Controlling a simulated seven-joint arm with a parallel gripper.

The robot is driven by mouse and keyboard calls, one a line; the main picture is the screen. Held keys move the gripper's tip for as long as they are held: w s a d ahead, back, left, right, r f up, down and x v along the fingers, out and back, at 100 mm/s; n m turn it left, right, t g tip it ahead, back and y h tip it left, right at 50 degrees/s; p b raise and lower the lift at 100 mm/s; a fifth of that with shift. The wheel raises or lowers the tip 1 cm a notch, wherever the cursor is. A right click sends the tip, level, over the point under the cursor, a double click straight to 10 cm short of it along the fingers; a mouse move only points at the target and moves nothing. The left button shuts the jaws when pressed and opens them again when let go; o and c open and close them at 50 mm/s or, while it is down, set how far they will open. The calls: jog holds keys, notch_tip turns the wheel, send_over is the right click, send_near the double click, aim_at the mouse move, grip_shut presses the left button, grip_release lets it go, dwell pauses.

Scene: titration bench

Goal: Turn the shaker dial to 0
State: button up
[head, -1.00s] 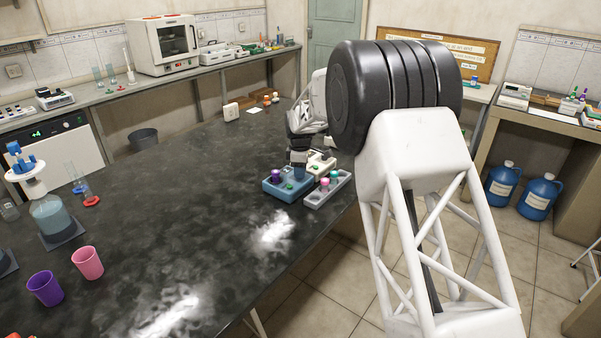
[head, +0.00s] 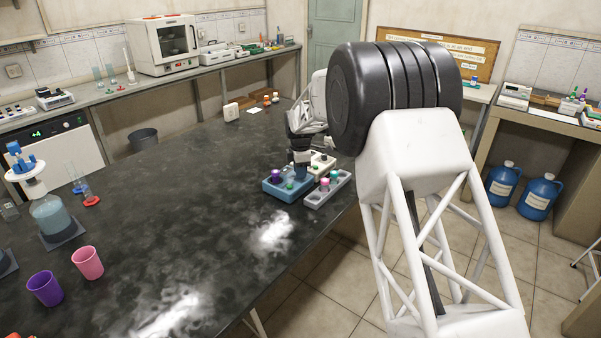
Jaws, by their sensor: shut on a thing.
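A blue block (head: 274,189) with small coloured caps on it stands near the table's right edge. My gripper (head: 301,168) points down over the block's back right part. It is shut on a small dark blue piece (head: 301,174), which looks like the dial; its marks are too small to read. A cream device (head: 324,162) stands just behind and to the right, partly hidden by my gripper. I cannot tell for sure which of the two bodies is the shaker.
A grey rack (head: 318,198) with coloured caps lies close on the right, by the table edge. A pink cup (head: 87,263), a purple cup (head: 45,288) and a flask (head: 47,215) stand far to the left. The middle of the dark table (head: 190,215) is clear.

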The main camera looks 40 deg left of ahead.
jog(key=n, duration=0.3)
jog(key=shift+n, duration=2.4)
jog(key=o, duration=1.3)
jog(key=shift+m, duration=0.3)
